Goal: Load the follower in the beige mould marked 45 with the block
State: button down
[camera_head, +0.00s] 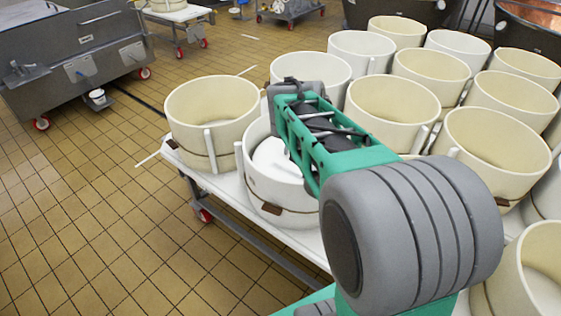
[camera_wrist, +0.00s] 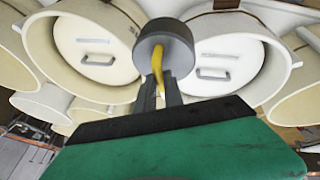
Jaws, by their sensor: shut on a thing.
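The block is a dark grey round weight (camera_wrist: 165,45) with a yellow handle (camera_wrist: 157,70). My gripper (camera_wrist: 160,82) is shut on that handle, with the block beyond the fingertips. In the wrist view, a beige mould (camera_wrist: 32,45) on the left holds a white follower (camera_wrist: 97,65) with a bar handle. A whiter mould (camera_wrist: 284,62) on the right holds another follower (camera_wrist: 225,78). The block appears between these two moulds, overlapping both rims. In the head view, a follower (camera_head: 272,156) shows inside a pale mould (camera_head: 282,190), partly behind my arm. I cannot read any mark 45.
Several other beige and white moulds crowd the white-topped table (camera_head: 222,180), including an empty-looking one (camera_head: 212,112) at its left corner. A grey steel vat (camera_head: 75,50) stands at the far left. The tiled floor (camera_head: 90,220) is open left of the table.

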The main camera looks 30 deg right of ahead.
jog(key=s+d+f+m+g+p, duration=0.2)
jog(key=s+d+m+g+p, duration=0.25)
jog(key=s+d+m, duration=1.15)
jog(key=s+d+f+n+b, duration=0.2)
jog(key=d+f+b, duration=0.1)
jog(key=f+b, duration=0.3)
jog(key=s+d+f+n+b, duration=0.1)
jog(key=d+f+n+b, duration=0.2)
jog(key=f+b, duration=0.3)
notch_tip(320, 180, down, 2)
jog(key=shift+s+f+y, duration=0.25)
jog(key=shift+s+y, duration=0.05)
jog(key=shift+s, duration=0.1)
jog(key=shift+d+f+b, duration=0.15)
jog(key=shift+f+b, duration=0.55)
jog(key=shift+f, duration=0.15)
dwell(0.7)
jog(key=c, duration=1.4)
grip_release()
jog(key=shift+o, duration=0.2)
notch_tip(320, 180, up, 7)
jog(key=p, duration=0.5)
